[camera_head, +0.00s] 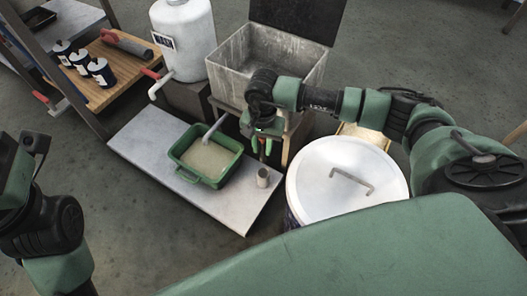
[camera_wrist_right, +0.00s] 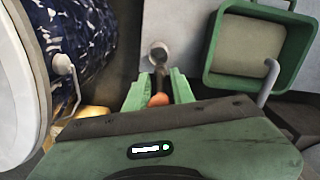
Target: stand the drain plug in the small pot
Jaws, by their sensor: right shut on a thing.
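The small pot (camera_head: 262,177) is a little grey cylinder standing on the pale slab, right of the green tray. In the right wrist view the small pot (camera_wrist_right: 158,54) shows its open mouth just past my fingertips. My right gripper (camera_head: 262,146) points down, above and behind the pot in the head view. It is shut on the drain plug (camera_wrist_right: 159,100), whose orange-brown end shows between the green fingers; the fingers hide much of it. The plug is apart from the pot as far as I see. My left gripper (camera_head: 18,165) is at the left edge, partly cut off.
A green tray (camera_head: 183,172) of pale liquid sits on the slab (camera_head: 140,139), with a grey handle leaning out. A white-lidded drum (camera_head: 325,165) stands close right of the pot. A concrete basin (camera_head: 235,78) and white tank (camera_head: 185,45) stand behind.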

